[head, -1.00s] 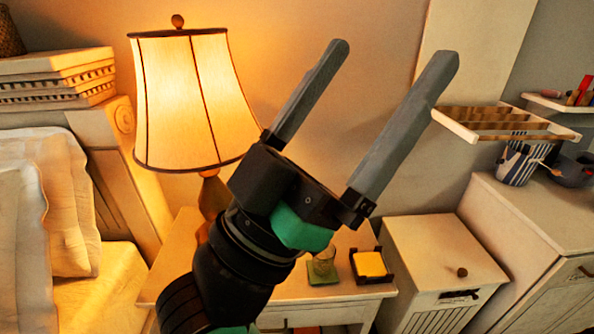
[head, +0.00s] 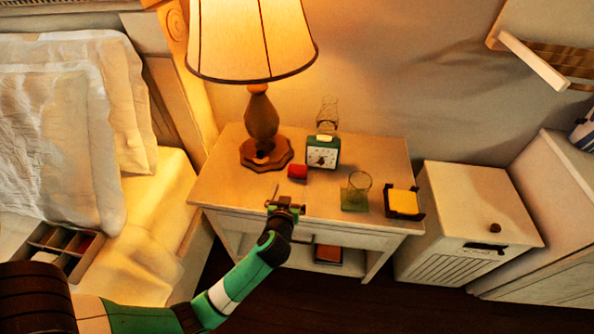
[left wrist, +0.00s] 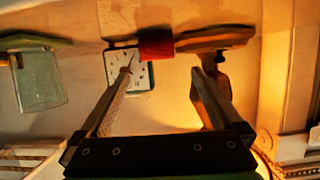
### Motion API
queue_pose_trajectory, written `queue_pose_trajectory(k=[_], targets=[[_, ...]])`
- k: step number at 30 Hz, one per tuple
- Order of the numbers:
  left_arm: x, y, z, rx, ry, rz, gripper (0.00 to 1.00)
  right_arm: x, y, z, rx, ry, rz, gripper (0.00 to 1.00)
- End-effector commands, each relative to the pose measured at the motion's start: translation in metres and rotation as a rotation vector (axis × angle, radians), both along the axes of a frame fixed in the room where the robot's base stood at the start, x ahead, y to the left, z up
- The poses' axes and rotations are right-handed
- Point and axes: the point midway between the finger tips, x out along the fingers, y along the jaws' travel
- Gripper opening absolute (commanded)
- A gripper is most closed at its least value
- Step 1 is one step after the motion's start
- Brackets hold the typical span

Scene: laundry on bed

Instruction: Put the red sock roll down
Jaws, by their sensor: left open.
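The red sock roll (head: 298,172) lies on the nightstand (head: 225,185), in front of the small green clock (head: 322,152) and right of the lamp's wooden base (head: 265,153). My left gripper (head: 286,197) is at the nightstand's front edge, just in front of the roll, open and empty. In the left wrist view the red roll (left wrist: 156,43) shows beyond the gap between the spread fingers (left wrist: 163,70), apart from them. The clock face (left wrist: 141,74) is partly behind the left finger there. My right gripper is not in view.
A glass on a green coaster (head: 356,191) and a black holder with yellow notes (head: 403,202) stand to the right. The lit lamp (head: 250,40) stands behind. A divided box (head: 62,248) sits on the bed at left. The nightstand's left front is clear.

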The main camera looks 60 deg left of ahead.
Motion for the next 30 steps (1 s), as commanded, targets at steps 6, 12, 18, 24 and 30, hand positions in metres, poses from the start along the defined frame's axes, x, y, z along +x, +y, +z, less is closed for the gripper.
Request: queue_pose_trajectory(k=[6, 12, 18, 24, 30], targets=[[0.008, 0.014, -0.005, 0.002, -0.006, 0.006, 1.00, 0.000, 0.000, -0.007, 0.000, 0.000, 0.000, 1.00], [0.030, 0.043, -0.018, 0.001, -0.007, 0.005, 1.00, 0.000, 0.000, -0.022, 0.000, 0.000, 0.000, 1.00], [0.037, 0.051, -0.019, 0.001, -0.008, 0.001, 1.00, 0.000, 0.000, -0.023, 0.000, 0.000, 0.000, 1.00], [0.051, 0.067, -0.028, 0.002, -0.008, 0.003, 1.00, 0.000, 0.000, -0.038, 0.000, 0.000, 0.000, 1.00], [0.068, 0.088, -0.035, 0.001, -0.007, 0.002, 1.00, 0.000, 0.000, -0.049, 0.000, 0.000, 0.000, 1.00]])
